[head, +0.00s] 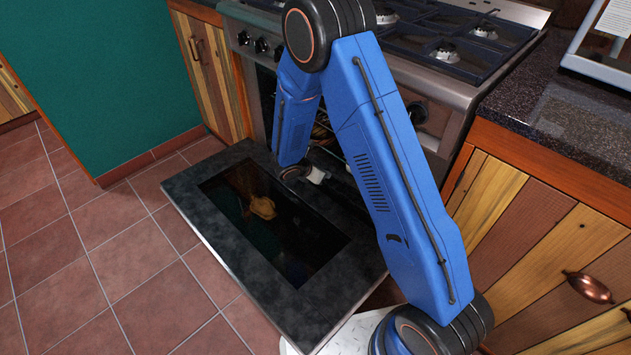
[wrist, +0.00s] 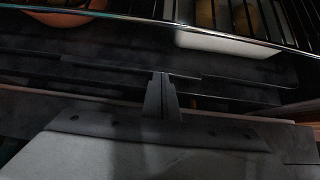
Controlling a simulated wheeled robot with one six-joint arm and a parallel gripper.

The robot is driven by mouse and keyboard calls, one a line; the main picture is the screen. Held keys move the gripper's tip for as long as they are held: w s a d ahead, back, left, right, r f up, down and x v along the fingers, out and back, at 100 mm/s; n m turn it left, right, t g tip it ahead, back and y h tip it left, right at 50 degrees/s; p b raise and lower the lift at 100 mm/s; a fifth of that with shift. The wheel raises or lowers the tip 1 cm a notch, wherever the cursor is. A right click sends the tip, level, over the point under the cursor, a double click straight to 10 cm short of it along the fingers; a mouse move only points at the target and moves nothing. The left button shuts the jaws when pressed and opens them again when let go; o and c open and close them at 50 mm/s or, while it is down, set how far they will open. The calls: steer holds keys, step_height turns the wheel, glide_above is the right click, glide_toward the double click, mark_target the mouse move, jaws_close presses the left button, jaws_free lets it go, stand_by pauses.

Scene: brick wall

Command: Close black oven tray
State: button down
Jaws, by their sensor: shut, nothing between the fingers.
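The black oven tray (wrist: 80,68) shows in the wrist view as a dark, flat slab across the oven, below a wire rack. Other dark edges lie close to it, so its full outline is hard to tell. My gripper (wrist: 160,80) is shut and empty, with its fingertips at the tray's front edge; I cannot tell whether they touch. In the head view my gripper (head: 318,176) is low at the oven opening, above the inner part of the open door. My arm hides most of the oven inside and the tray there.
The oven door (head: 185,195) is folded down flat, its dark glass reflecting food. The wire rack (wrist: 135,18) holds a white dish (wrist: 225,44) and an orange-brown round thing (wrist: 70,8). Wooden cabinets (head: 500,215) flank the stove. Tiled floor (head: 80,255) at left is clear.

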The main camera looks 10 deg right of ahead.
steer(key=shift+w+d, duration=0.45)
steer(key=shift+d, duration=0.2)
